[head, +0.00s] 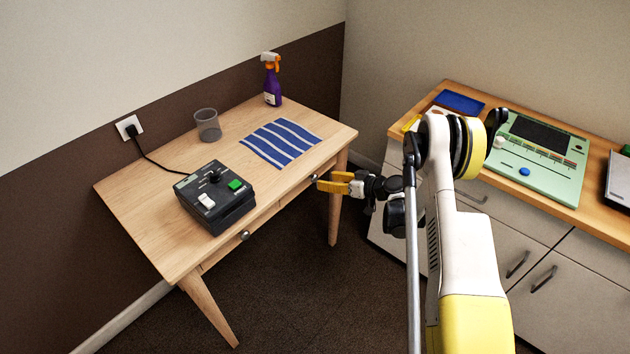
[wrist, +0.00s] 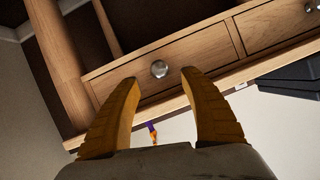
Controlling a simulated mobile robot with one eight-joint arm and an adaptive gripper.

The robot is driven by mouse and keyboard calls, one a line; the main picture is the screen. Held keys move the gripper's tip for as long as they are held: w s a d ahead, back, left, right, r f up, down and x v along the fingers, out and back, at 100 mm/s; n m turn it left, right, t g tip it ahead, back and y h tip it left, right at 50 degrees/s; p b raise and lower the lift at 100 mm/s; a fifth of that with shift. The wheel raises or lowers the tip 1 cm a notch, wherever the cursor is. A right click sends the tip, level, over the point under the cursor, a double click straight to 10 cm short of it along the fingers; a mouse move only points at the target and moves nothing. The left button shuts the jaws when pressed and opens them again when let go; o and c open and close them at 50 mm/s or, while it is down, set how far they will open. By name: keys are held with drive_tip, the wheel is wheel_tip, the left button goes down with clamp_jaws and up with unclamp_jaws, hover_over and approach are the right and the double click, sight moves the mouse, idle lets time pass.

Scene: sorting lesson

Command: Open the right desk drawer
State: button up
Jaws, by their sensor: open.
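The wooden desk (head: 150,215) has two drawers side by side in its front. The right drawer (wrist: 190,55) looks shut, its front flush with the frame. Its round metal knob (wrist: 159,69) shows in the wrist view between my two yellow fingertips. In the head view this knob (head: 314,177) is small and partly hidden by my gripper (head: 319,183). My gripper is open and empty, its fingers pointing at the drawer front. I cannot tell whether the fingertips reach around the knob or touch it. The left drawer's knob (head: 245,235) is in clear view.
On the desk are a black switch box (head: 218,205) with a cord to a wall outlet (head: 129,127), a grey cup (head: 207,125), a blue striped cloth (head: 281,143) and a purple spray bottle (head: 272,82). A cabinet (head: 520,235) stands at right. Floor before the desk is clear.

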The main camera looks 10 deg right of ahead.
sight(316, 178)
drive_tip(key=b+x, duration=0.2)
drive_tip(key=x, duration=0.4)
drive_tip(key=shift+w+a+f, duration=0.1)
drive_tip(key=shift+w+f, duration=0.05)
drive_tip(key=shift+w, duration=0.1)
clamp_jaws()
